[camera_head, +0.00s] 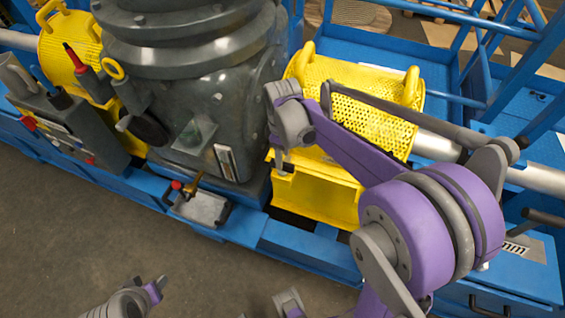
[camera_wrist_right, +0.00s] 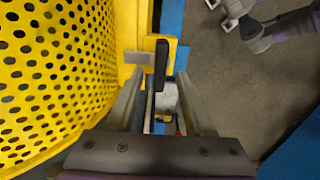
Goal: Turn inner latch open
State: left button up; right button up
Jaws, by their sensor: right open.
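The yellow perforated guard (camera_head: 350,95) stands right of the dark grey machine in the head view. In the right wrist view its mesh (camera_wrist_right: 50,70) fills the left side. A black latch handle (camera_wrist_right: 161,65) stands upright in front of a yellow bracket (camera_wrist_right: 172,43) at the guard's edge. My right gripper (camera_head: 283,165) is at the guard's lower left side. In the wrist view my right gripper (camera_wrist_right: 158,85) is open, with the handle between its fingers; contact cannot be told. The head view does not show the latch clearly. My left gripper (camera_head: 149,283) is open and empty, low over the floor.
The dark grey machine (camera_head: 190,90) rises close left of my right gripper. A grey pedal box (camera_head: 203,207) sits at the blue frame's front edge. A control box (camera_head: 65,125) and second yellow guard (camera_head: 72,40) stand left. Floor (camera_head: 60,240) in front is clear.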

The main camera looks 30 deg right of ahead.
jog(key=shift+f, duration=1.9)
grip_shut()
